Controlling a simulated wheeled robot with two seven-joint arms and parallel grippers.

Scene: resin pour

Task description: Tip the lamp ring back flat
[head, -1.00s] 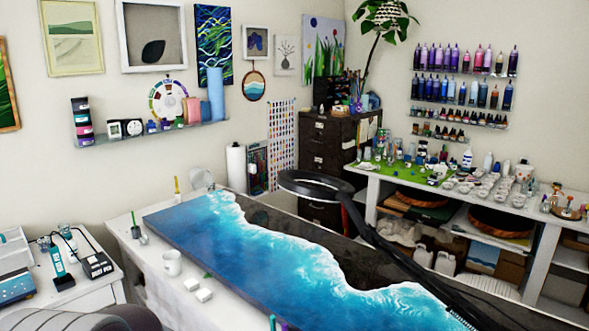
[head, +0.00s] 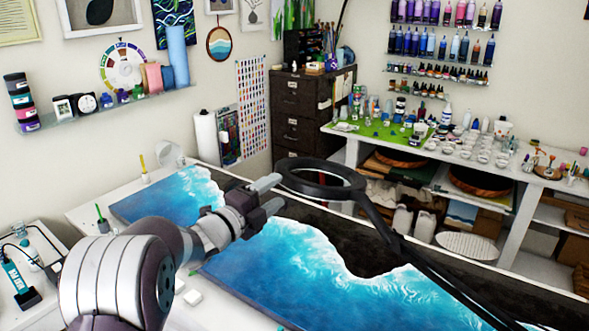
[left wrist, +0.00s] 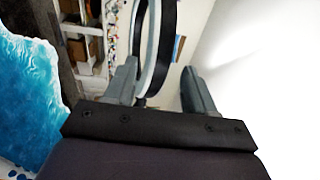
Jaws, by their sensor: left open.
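The black lamp ring (head: 318,196) hangs over the table on its dark arm (head: 392,243). It looks near level, but I cannot tell its exact tilt. My left gripper (head: 277,193) is open at the ring's left edge in the head view. In the left wrist view, the ring (left wrist: 167,45) shows its black band and pale strip and reaches between the open fingers of my gripper (left wrist: 160,85). It lies closer to the left finger; I cannot tell whether they touch. My right gripper is out of view.
A blue and white wave resin panel (head: 290,255) lies on the white table (head: 85,212) below the ring. A dark drawer cabinet (head: 300,105) and a white shelf bench (head: 350,140) with cups and bottles stand behind. A paper roll (head: 206,137) stands at the back left.

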